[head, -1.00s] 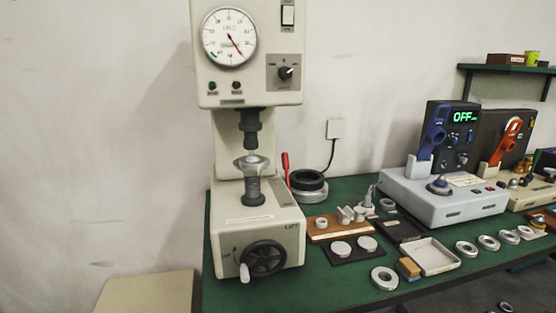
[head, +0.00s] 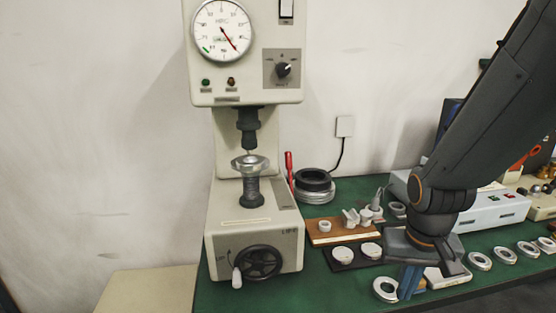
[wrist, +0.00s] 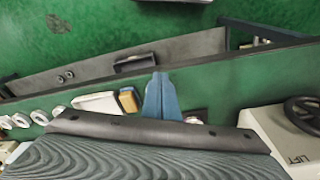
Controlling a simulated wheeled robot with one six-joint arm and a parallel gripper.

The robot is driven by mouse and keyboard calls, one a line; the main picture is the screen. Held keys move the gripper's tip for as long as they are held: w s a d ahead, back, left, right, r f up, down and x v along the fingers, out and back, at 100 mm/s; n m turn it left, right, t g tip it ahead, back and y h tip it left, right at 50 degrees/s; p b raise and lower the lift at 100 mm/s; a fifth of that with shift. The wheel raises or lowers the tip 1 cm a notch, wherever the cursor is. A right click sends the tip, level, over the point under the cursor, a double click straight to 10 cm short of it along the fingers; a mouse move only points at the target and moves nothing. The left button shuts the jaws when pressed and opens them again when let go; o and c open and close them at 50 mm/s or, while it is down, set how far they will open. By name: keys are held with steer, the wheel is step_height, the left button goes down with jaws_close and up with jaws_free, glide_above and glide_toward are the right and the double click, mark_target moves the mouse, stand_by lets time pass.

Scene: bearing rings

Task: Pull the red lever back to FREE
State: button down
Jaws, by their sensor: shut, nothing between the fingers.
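A thin red lever (head: 289,168) stands nearly upright at the right side of the cream hardness tester (head: 218,222), its lower end hard to make out. A second, orange-red handle (head: 523,159) on the device at the far right is partly hidden behind my arm. No FREE marking is readable. My gripper (head: 407,284) points down near the table's front edge, right of and nearer than the tester, well away from the thin lever. Its blue fingers (wrist: 161,97) are together and empty in the wrist view, where no red lever shows.
A black-and-silver round stack (head: 314,186) sits just right of the thin lever. A brown fixture board (head: 345,232) and dark pad (head: 346,258) lie between tester and gripper. A metal ring (head: 383,289) lies beside the fingers. The tester's handwheel (head: 259,263) faces front.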

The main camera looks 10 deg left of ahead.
mark_target(291, 182)
steer(key=w+d+r+m+t+p, duration=0.1)
steer(key=w+r+m+t, duration=0.15)
steer(key=w, duration=0.65)
steer(key=w+d+r+m+t+p, duration=0.1)
steer(key=w+r+t, duration=0.15)
steer(key=w, duration=0.75)
steer(key=w+a+r+m+t+y+p, duration=0.2)
steer(key=w+a+r+y, duration=0.15)
steer(key=w, duration=0.55)
steer(key=w+a+r+m+t+y+p, duration=0.15)
steer(key=w+a+r, duration=0.3)
steer(key=w, duration=0.55)
steer(key=a+f+m+g+y+p, duration=0.1)
steer(key=a+g+y+p, duration=0.3)
steer(key=a, duration=1.3)
steer(key=shift+w+a+f+y+p, duration=0.15)
steer(key=shift+a+f+y+p, duration=0.3)
steer(key=shift+y+p, duration=1.65)
steer(key=shift+d, duration=0.15)
